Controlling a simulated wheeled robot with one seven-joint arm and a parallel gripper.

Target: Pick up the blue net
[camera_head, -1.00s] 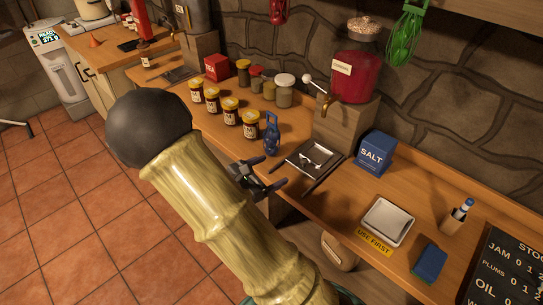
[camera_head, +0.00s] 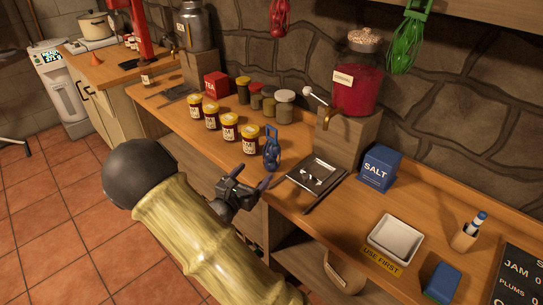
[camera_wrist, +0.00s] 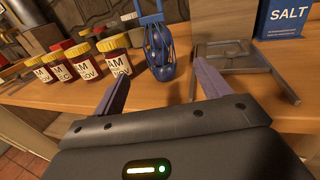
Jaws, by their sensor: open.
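The blue net (camera_head: 271,148) stands upright on the wooden counter, right of the nearest jam jar. It also shows in the wrist view (camera_wrist: 158,50), straight ahead between my fingers and beyond their tips. My gripper (camera_head: 244,178) is open and empty, in front of the counter edge, just short of the net. In the wrist view its two purple-grey fingers (camera_wrist: 160,80) lie apart on either side of the net's base. They do not appear to touch it.
Several jam jars (camera_head: 229,127) stand left of the net. A dark tray (camera_head: 317,172) lies close on its right. A blue salt box (camera_head: 378,169), a white dish (camera_head: 394,240) and a wooden block under the red dispenser (camera_head: 345,135) stand farther right.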

